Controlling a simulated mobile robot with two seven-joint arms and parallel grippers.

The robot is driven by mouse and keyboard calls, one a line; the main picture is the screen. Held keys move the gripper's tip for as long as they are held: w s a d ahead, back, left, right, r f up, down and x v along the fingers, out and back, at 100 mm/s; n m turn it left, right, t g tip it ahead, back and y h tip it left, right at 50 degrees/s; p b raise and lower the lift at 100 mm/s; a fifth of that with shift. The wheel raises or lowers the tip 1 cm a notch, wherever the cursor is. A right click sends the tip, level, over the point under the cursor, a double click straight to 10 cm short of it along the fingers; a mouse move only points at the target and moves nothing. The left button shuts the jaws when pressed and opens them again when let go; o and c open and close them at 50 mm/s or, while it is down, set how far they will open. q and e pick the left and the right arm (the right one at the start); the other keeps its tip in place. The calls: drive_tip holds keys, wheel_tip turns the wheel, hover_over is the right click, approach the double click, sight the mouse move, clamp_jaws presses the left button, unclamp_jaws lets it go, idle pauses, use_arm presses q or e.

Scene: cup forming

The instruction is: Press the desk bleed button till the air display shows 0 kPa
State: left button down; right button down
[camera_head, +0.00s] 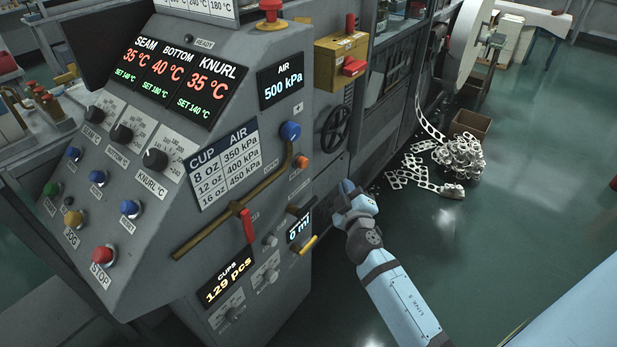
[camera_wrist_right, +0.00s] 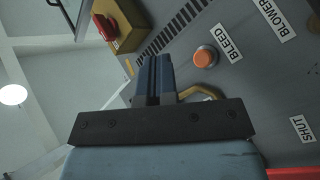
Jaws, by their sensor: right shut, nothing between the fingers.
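The bleed button is an orange knob in a light ring on the grey desk panel. It shows in the head view (camera_head: 303,161) below the blue knob, and in the right wrist view (camera_wrist_right: 205,57) beside the BLEED label (camera_wrist_right: 229,43). The air display (camera_head: 281,82) reads 500 kPa. My right gripper (camera_head: 347,187) is shut and empty, to the right of and below the button in the head view. In the right wrist view its closed fingers (camera_wrist_right: 153,60) lie left of the button, apart from it in the picture. My left gripper is out of view.
A brass pipe with a red lever (camera_head: 248,225) and a blue knob (camera_head: 290,131) are on the panel near the button. A yellow box (camera_head: 341,60) with a red switch is above my gripper. Scrap strip (camera_head: 459,158) lies on the floor. Open floor is at right.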

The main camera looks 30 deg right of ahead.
sight(303, 163)
drive_tip(key=shift+w+d+r, duration=0.1)
drive_tip(key=shift+d, duration=0.05)
drive_tip(key=w+a, duration=0.3)
drive_tip(key=w, duration=0.5)
drive_tip(key=shift+a, duration=0.2)
idle(0.4)
idle(0.6)
idle(0.7)
